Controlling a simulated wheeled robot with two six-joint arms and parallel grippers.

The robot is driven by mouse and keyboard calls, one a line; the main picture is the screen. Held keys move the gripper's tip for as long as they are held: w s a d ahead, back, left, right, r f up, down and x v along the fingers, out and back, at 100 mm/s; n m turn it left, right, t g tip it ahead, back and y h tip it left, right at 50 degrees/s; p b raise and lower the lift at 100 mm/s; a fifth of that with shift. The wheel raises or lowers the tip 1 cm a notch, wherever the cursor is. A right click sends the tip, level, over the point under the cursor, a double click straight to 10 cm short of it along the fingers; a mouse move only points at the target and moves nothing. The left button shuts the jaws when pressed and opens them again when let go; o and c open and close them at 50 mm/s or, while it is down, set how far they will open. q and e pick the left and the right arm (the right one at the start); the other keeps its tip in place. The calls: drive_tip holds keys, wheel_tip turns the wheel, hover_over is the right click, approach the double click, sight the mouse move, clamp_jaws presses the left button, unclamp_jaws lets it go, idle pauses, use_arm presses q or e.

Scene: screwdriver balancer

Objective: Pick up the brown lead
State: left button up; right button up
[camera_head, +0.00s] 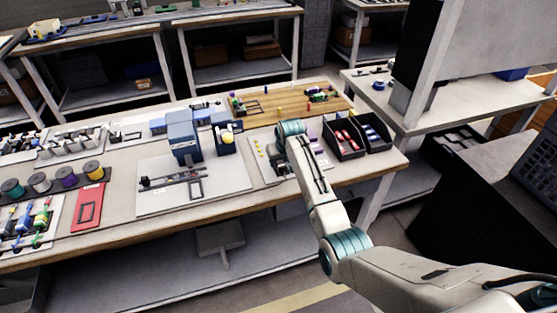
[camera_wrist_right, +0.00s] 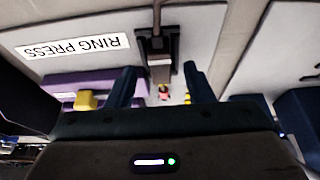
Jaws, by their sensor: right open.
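I cannot make out a brown lead in either view. My right gripper (camera_wrist_right: 160,82) is open, its two dark fingers standing apart above a white board (camera_wrist_right: 205,45) labelled RING PRESS. A small pink and yellow piece (camera_wrist_right: 163,92) shows between the fingers, below a dark press-like fixture (camera_wrist_right: 157,45). I cannot tell whether anything touches the fingers. In the head view my right arm reaches over this board (camera_head: 264,168) and hides part of it and the gripper tips. My left gripper is not in view.
A purple block (camera_wrist_right: 75,83) with a yellow piece (camera_wrist_right: 87,98) stands beside the fingers. Black bins (camera_head: 345,153) stand right of my arm. A blue machine (camera_head: 183,135) stands to the left. Wire spools (camera_head: 40,181) and a red plate (camera_head: 87,207) lie far left.

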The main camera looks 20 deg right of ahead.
drive_tip(key=shift+x, duration=0.9)
drive_tip(key=shift+r, duration=0.1)
drive_tip(key=c, duration=1)
drive_tip(key=shift+r, duration=0.1)
